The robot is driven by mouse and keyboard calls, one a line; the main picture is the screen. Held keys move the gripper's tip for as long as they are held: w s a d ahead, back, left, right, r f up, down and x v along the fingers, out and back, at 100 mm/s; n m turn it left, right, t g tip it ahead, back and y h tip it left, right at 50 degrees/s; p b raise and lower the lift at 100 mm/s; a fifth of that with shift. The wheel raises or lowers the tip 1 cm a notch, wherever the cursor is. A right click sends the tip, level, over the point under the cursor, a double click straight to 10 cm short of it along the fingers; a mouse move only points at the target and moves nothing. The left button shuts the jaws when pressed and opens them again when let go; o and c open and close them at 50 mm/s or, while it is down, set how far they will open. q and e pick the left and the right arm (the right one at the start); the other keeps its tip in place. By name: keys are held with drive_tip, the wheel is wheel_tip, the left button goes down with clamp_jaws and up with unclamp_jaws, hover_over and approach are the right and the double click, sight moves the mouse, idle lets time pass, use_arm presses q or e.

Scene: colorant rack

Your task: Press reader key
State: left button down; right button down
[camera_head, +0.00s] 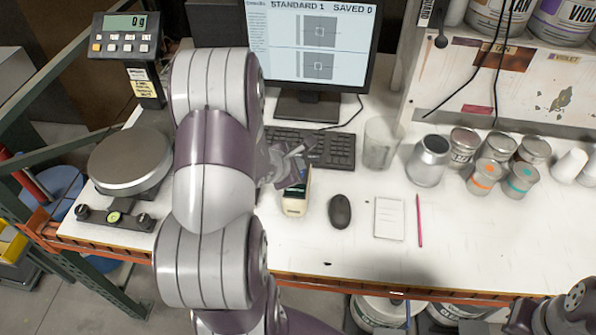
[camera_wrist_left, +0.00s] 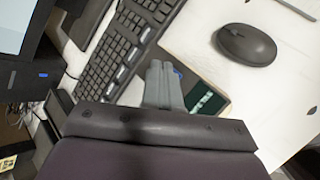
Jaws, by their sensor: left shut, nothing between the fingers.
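The reader (camera_head: 294,204) is a small cream handheld device with a dark screen, lying on the white bench between the keyboard and the mouse. In the left wrist view its screen (camera_wrist_left: 205,100) shows beside my fingers, with green marks on it. A small blue spot (camera_wrist_left: 178,73), perhaps its key, shows at the edge of my fingertips and is partly hidden. My left gripper (camera_head: 290,160) is shut and empty, over the far end of the reader. Its closed fingers also show in the left wrist view (camera_wrist_left: 159,68). I cannot tell whether they touch it. My right gripper is out of view.
A keyboard (camera_head: 322,148) and monitor (camera_head: 312,50) stand behind. A mouse (camera_head: 340,211), notepad (camera_head: 389,218) and pink pencil (camera_head: 420,220) lie to the right. A clear beaker (camera_head: 380,143) and several cans stand farther right. A scale (camera_head: 130,160) stands left. The front right bench is clear.

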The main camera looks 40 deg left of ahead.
use_arm(q)
drive_tip(key=shift+f+b, duration=0.3)
drive_tip(key=shift+b, duration=0.1)
idle(0.3)
drive_tip(key=shift+r, duration=0.15)
drive_tip(key=shift+r+p, duration=0.35)
drive_tip(key=shift+r, duration=0.3)
wheel_tip(320, 180, up, 5)
drive_tip(key=p, duration=0.3)
idle(0.9)
